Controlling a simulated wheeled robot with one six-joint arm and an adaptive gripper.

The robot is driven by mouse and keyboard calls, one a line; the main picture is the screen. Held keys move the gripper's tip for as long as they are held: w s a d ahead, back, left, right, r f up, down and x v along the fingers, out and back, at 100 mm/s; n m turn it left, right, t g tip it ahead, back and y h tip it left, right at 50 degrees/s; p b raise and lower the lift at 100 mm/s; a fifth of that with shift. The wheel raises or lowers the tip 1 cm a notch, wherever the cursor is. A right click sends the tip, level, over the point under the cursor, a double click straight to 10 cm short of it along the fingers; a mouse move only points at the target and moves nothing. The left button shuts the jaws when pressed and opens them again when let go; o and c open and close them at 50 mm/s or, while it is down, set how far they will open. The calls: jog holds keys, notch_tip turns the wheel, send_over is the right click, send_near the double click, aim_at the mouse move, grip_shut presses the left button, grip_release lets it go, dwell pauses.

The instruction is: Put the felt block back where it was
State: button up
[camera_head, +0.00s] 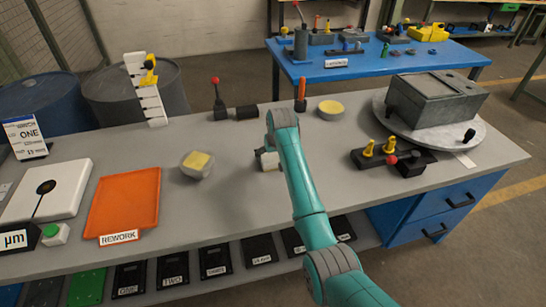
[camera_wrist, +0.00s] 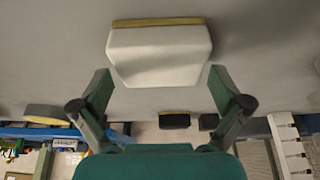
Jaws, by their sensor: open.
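A pale block with a thin tan layer along one side (camera_wrist: 160,55), which looks like the felt block, lies ahead of my gripper in the wrist view. My gripper (camera_wrist: 160,76) is open, with one fingertip to each side of the block's near end. I see a gap at both sides, and no finger clearly touches it. In the head view a pale block (camera_head: 268,160) shows on the grey bench beside the end of my arm, partly hidden by it; the fingers are hidden there.
A pale piece with a yellow top (camera_head: 197,164) stands to the left, near the orange REWORK tray (camera_head: 124,202). Behind my arm are a black block (camera_head: 247,112), a red-knobbed lever (camera_head: 218,97) and a yellow-topped round tin (camera_head: 331,109). A round plate (camera_head: 465,138) carries a grey box at right.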

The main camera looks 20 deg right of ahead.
jog(key=v, duration=1)
jog(key=shift+r, duration=0.35)
jog(key=shift+s, duration=0.2)
